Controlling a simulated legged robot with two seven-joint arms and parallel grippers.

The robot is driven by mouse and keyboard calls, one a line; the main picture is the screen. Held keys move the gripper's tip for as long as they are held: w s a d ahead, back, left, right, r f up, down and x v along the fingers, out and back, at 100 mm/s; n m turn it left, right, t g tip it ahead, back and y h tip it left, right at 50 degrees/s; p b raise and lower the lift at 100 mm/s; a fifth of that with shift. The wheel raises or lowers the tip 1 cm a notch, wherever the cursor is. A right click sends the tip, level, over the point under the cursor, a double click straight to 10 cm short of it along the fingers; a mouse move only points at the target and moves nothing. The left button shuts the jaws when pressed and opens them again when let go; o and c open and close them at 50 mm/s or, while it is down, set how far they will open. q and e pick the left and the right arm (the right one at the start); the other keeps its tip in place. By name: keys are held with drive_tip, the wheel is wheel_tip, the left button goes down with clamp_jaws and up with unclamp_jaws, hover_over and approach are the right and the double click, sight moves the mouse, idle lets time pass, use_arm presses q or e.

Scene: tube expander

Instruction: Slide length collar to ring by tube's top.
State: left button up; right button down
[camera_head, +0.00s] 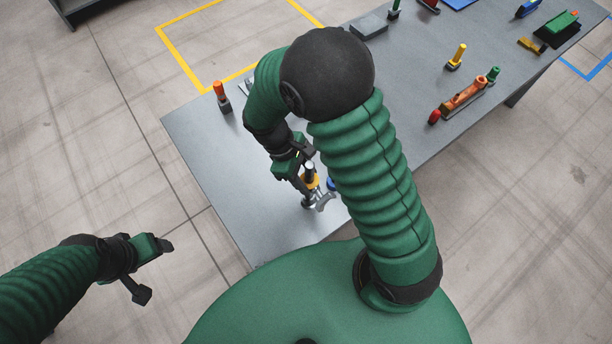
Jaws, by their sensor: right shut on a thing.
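The tube expander (322,202) stands near the front edge of the grey table, with a silver upper end, a yellow collar (311,181) around its middle and silver parts at the bottom. A small blue part (331,184) shows beside it, partly behind my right arm. My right gripper (305,172) is at the tool and shut on what looks like the yellow collar; the fingers hide part of the contact. The ring by the tube's top is too small to make out. My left gripper (158,270) is open and empty, left of the table and away from it.
The grey table (215,150) runs to the upper right. An orange-topped tool (222,97) stands at its left edge. A yellow-topped tool (456,56), an orange and red tool (464,95), a grey block (369,26) and a green block (561,22) are farther away.

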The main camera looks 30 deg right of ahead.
drive_tip(key=shift+w+r, duration=0.1)
drive_tip(key=shift+r, duration=0.65)
use_arm(q)
drive_tip(key=shift+r, duration=0.45)
use_arm(e)
drive_tip(key=shift+f, duration=0.2)
drive_tip(key=c, duration=1.1)
unclamp_jaws()
use_arm(q)
drive_tip(key=shift+w, duration=0.1)
use_arm(e)
drive_tip(key=o, duration=0.4)
use_arm(q)
drive_tip(key=shift+f+b, duration=0.75)
drive_tip(key=shift+b, duration=0.05)
use_arm(e)
drive_tip(key=v, duration=1.6)
drive_tip(key=shift+w+a+r, duration=0.1)
drive_tip(key=shift+r, duration=0.25)
